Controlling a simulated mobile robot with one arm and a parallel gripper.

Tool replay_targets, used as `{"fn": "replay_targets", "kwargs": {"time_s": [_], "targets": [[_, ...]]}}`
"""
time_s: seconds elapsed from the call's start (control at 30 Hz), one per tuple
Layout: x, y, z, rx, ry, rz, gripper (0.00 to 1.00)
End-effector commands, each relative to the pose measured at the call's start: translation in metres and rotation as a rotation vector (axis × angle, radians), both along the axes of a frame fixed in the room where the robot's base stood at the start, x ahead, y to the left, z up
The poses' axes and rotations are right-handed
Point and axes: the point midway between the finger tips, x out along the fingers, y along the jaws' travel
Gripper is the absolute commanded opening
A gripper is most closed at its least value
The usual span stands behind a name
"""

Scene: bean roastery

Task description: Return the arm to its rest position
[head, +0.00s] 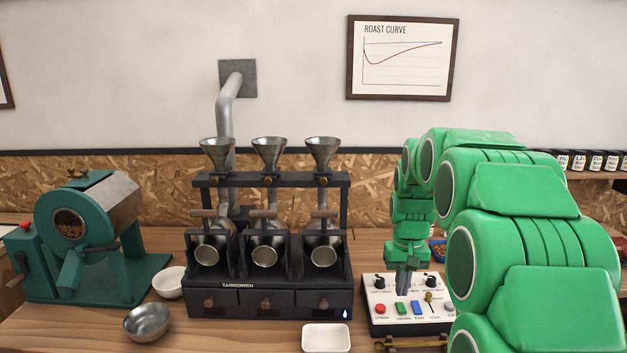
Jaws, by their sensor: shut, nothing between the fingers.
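My green arm fills the right side of the head view, bent up and over. My gripper (403,284) points down at the control box (373,318) and is shut with nothing in it. The fingertips are small here, and I cannot tell whether they touch the box top. The box has dark knobs, a small lever and several coloured buttons, among them a red button (380,309). My arm hides the right end of the box.
A black three-funnel roaster (270,300) stands at the middle. A white tray (326,338) lies in front of it. A metal bowl (147,322), a white bowl (169,282) and a green drum roaster (92,240) stand left. A blue container (438,247) is partly hidden behind my arm.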

Motion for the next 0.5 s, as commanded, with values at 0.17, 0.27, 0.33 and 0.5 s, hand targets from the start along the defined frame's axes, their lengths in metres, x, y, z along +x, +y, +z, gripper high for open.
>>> {"fn": "replay_targets", "kwargs": {"time_s": [0.17, 0.27, 0.33, 0.5], "targets": [[-0.040, 0.011, 0.017, 0.000, 0.008, 0.002, 0.00], [-0.063, 0.016, 0.023, 0.001, 0.018, 0.002, 0.00], [-0.079, 0.020, 0.029, 0.000, 0.019, 0.002, 0.00], [-0.118, 0.028, 0.038, 0.000, 0.031, 0.002, 0.00]]}}
